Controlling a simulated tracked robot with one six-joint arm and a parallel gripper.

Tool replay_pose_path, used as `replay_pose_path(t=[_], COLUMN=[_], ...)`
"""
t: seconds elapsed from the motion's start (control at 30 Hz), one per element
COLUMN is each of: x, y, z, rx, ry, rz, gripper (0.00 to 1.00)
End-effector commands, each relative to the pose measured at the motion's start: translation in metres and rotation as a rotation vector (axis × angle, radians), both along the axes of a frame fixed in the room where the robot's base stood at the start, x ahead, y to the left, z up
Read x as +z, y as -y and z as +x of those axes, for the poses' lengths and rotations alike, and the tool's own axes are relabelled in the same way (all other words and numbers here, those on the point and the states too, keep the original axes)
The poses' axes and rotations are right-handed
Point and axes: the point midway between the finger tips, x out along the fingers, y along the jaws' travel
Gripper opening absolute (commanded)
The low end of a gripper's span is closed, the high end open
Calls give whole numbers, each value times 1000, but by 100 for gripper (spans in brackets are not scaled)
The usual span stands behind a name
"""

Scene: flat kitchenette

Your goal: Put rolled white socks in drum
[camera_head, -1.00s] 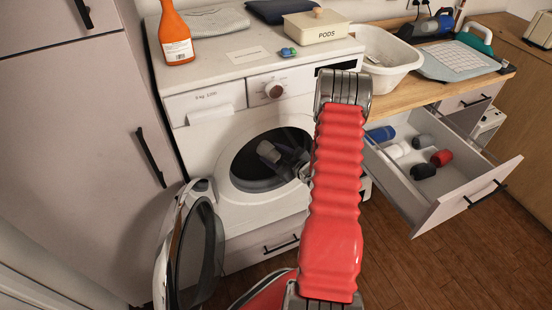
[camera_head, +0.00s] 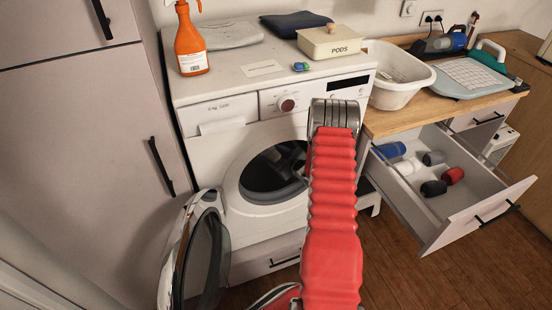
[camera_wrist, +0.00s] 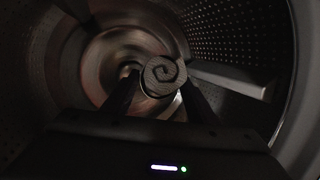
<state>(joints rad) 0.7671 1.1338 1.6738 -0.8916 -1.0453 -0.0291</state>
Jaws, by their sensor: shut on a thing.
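My gripper (camera_wrist: 158,92) is inside the washing machine drum (camera_wrist: 232,40), its two dark fingers shut on a rolled sock (camera_wrist: 162,75). The roll's spiral end faces the wrist camera; it looks grey in the dim light, so its true colour is uncertain. In the head view, the drum opening (camera_head: 262,178) is dark and my red arm covers its right side. A white rolled sock (camera_head: 407,165) lies in the open drawer (camera_head: 470,205).
The drawer also holds blue (camera_head: 390,150), grey (camera_head: 433,158), red (camera_head: 453,175) and black (camera_head: 433,188) rolls. The washer door (camera_head: 200,255) hangs open at the left. A white basket (camera_head: 398,85) stands on the counter. An orange spray bottle (camera_head: 191,45) stands on the washer.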

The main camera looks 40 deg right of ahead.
Motion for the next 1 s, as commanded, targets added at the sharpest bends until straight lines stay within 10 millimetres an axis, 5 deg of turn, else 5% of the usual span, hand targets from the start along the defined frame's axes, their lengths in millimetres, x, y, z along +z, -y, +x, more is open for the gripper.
replay_pose_path(t=[0.57,0.6,0.9,1.0], x=[-4,-4,-4,-4], y=[6,6,6,6], z=[19,19,19,18], rx=[-1,-1,-1,-1], ry=[0,0,0,0], rz=[0,0,0,0], gripper=[31,53,74,74])
